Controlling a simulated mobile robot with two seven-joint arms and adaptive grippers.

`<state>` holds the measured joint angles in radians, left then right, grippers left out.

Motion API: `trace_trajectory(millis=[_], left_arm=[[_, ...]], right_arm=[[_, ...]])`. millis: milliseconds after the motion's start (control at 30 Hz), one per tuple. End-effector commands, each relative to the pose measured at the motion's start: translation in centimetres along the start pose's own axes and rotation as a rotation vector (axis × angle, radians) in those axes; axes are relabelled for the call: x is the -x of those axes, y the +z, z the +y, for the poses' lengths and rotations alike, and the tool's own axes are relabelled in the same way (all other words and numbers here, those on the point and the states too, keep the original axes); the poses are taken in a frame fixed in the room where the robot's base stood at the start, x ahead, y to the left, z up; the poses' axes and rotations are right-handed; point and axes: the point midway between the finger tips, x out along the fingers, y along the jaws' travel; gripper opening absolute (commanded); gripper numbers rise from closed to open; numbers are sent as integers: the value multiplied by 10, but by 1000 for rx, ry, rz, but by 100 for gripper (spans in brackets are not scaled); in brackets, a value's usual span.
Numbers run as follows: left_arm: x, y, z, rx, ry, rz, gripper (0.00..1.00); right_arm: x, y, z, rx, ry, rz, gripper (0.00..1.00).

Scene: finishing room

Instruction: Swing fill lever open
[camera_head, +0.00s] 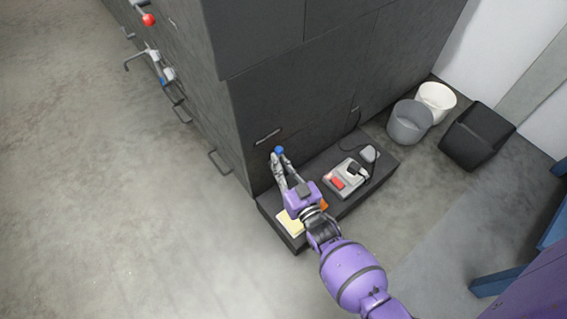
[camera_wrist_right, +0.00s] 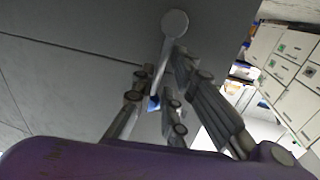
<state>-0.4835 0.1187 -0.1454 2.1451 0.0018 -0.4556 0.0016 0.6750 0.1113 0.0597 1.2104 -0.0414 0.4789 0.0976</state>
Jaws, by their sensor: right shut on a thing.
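The fill lever (camera_head: 278,150) shows as a small blue knob at the dark cabinet wall, low and near its front corner. In the right wrist view a pale lever bar with a round end (camera_wrist_right: 175,22) runs down between my fingers, with a bit of blue below. My right gripper (camera_head: 279,159) reaches up to the cabinet face and is shut on the lever; its fingers hide most of it. My left gripper is not in view.
A dark low bench (camera_head: 330,212) under my right arm carries a grey device (camera_head: 345,178) and a yellow pad (camera_head: 290,223). Grey (camera_head: 409,122) and white (camera_head: 436,101) bins and a black box (camera_head: 477,138) stand right. A red knob (camera_head: 148,19) is at upper left. The left floor is clear.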

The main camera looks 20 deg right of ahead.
Motion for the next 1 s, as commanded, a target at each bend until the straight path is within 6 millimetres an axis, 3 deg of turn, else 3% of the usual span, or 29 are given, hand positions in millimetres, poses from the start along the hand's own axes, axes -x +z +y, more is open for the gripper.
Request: trace_trajectory(millis=[633,667,767,1000], left_arm=[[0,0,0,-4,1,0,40],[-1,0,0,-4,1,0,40],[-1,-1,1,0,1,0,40],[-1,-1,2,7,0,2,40]], right_arm=[[3,1,-8,39,-6,11,0],[3,1,-8,39,-6,11,15],[2,1,-7,40,-5,10,29],[1,0,-5,42,-3,10,29]])
